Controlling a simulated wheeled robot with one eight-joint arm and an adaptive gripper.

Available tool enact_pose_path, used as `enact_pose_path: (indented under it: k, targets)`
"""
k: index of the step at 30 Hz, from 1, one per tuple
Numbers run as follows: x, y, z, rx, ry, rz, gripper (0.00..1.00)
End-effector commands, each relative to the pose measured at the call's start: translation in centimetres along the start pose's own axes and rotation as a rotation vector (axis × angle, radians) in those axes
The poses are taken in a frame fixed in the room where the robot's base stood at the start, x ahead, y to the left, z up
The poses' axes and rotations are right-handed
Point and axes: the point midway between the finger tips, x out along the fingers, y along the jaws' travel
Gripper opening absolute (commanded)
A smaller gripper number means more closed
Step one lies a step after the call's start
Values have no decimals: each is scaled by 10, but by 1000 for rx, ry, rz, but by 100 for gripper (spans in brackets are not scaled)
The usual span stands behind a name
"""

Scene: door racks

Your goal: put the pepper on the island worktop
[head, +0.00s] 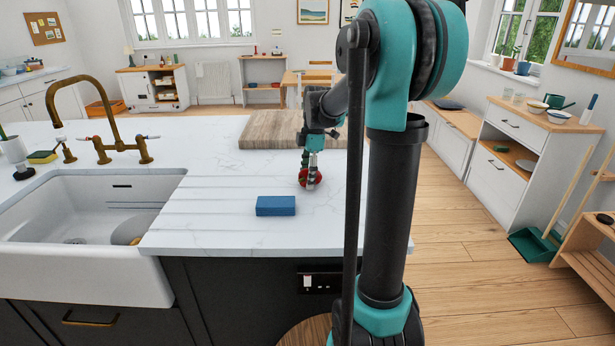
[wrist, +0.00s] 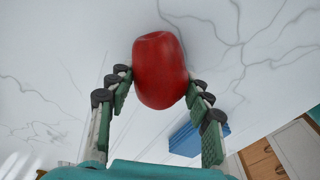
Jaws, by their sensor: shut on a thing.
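A red pepper (wrist: 160,70) is between the two fingers of my gripper (wrist: 158,85) in the wrist view. My gripper is shut on it. In the head view the pepper (head: 310,178) shows at the tip of my gripper (head: 310,172), low over the white marble island worktop (head: 215,215). I cannot tell whether the pepper touches the worktop. The fingers partly cover it in the head view.
A blue block (head: 276,206) lies on the worktop just in front and left of the pepper. A wooden board (head: 270,128) lies behind. A white sink (head: 80,210) with a brass tap (head: 95,110) is at the left. Bare marble lies left of the pepper.

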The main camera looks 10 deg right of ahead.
Motion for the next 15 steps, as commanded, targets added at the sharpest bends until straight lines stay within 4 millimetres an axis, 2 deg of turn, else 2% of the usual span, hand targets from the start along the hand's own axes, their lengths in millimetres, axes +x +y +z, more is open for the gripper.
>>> enact_pose_path:
  k: [4, 5, 9, 15]
  targets:
    - [2, 0, 0, 0, 0, 0, 13]
    - [2, 0, 0, 0, 0, 0, 54]
    - [2, 0, 0, 0, 0, 0, 71]
    - [2, 0, 0, 0, 0, 0, 72]
